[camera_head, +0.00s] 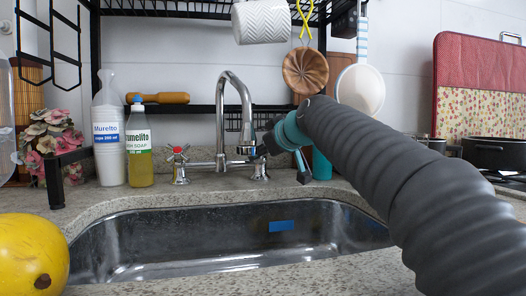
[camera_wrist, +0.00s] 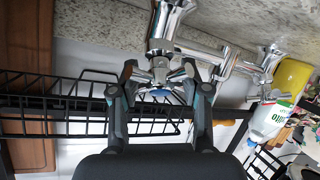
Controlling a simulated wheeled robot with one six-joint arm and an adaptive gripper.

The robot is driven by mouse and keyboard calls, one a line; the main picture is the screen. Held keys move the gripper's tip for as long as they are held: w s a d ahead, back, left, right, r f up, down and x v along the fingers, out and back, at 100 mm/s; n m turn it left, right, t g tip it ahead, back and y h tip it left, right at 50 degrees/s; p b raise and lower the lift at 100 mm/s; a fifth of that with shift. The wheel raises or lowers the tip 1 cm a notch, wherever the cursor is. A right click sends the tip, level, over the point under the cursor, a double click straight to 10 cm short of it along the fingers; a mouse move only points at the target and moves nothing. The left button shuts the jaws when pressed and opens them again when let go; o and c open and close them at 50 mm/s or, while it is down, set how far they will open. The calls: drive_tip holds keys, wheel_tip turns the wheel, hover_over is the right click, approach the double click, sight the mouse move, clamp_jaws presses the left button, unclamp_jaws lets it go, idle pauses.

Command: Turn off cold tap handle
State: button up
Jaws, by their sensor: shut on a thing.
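The chrome faucet (camera_head: 221,130) stands behind the sink, with a tall curved spout. The hot tap handle (camera_head: 178,155) has a red cap and is at the left. The cold tap handle (camera_wrist: 160,72), a chrome cross with a blue cap, sits between my fingers in the wrist view. My gripper (camera_wrist: 160,68) is shut on it, one finger on each side. In the head view my gripper (camera_head: 268,142) is at the right tap, which it and my arm partly cover. No water stream shows under the spout.
A white bottle (camera_head: 108,130) and a yellow soap bottle (camera_head: 140,148) stand left of the faucet. The black rack (camera_head: 192,109) runs close behind the taps. The sink basin (camera_head: 170,240) in front is empty except for a blue item (camera_head: 281,226). A yellow fruit (camera_head: 30,255) is front left.

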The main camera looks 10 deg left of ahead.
drive_tip(key=shift+r, duration=0.15)
drive_tip(key=o, duration=1.5)
drive_tip(key=v, duration=1.1)
drive_tip(key=shift+s+d, duration=0.25)
drive_tip(key=shift+s, duration=0.05)
drive_tip(key=shift+c, duration=0.2)
